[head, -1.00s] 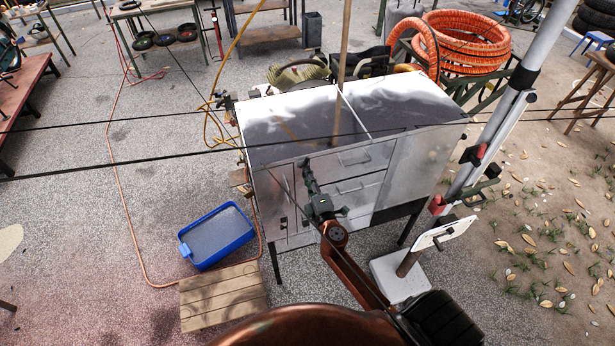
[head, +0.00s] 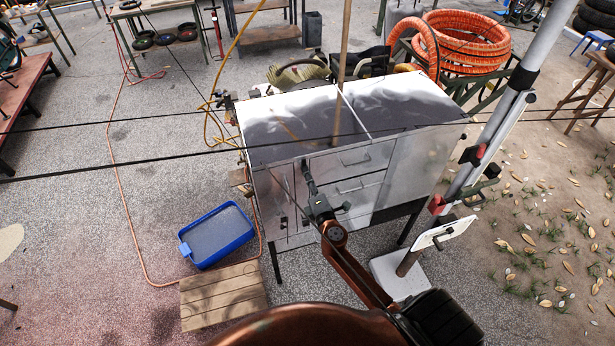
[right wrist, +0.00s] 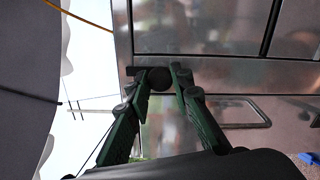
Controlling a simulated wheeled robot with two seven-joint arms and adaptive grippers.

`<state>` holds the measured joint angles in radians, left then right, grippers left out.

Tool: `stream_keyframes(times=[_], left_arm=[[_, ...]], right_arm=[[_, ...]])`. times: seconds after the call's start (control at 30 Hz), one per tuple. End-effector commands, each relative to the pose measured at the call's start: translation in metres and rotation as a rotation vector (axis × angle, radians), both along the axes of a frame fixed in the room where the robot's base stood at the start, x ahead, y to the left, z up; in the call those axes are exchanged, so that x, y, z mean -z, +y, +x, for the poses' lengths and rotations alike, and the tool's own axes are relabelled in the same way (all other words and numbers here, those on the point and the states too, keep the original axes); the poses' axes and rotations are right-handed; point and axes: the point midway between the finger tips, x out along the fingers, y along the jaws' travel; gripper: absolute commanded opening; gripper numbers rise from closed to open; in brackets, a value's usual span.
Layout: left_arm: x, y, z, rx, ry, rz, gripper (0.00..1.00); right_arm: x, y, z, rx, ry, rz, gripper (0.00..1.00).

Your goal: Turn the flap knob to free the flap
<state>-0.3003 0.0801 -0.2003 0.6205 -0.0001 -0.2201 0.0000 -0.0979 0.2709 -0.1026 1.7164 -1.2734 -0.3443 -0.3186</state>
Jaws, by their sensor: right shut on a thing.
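A silver metal cart (head: 410,165) stands in the middle of the head view, its front facing me. My right gripper (head: 305,168) reaches the upper front of the cart, near the panel seam left of the drawers. In the right wrist view, the dark round flap knob (right wrist: 160,77) sits between the fingertips of the right gripper (right wrist: 159,80), which is shut on it. The metal panel around the knob looks flush and closed; which edge belongs to the flap is not clear. In the head view the gripper hides the knob. My left gripper is not in view.
Drawers with bar handles (head: 356,160) lie just right of the gripper. A blue tray (head: 243,262) and a wooden pallet (head: 222,295) are on the ground at left. A grey post (head: 480,170) stands at right. Dark cables cross the view.

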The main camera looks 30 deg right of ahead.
Motion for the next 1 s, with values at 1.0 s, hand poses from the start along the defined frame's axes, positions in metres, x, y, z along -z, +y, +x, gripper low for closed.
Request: stream_keyframes(times=[1.0], left_arm=[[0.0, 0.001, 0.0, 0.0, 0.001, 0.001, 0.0]], right_arm=[[0.002, 0.013, -0.057, 0.0, 0.003, 0.004, 0.38]])
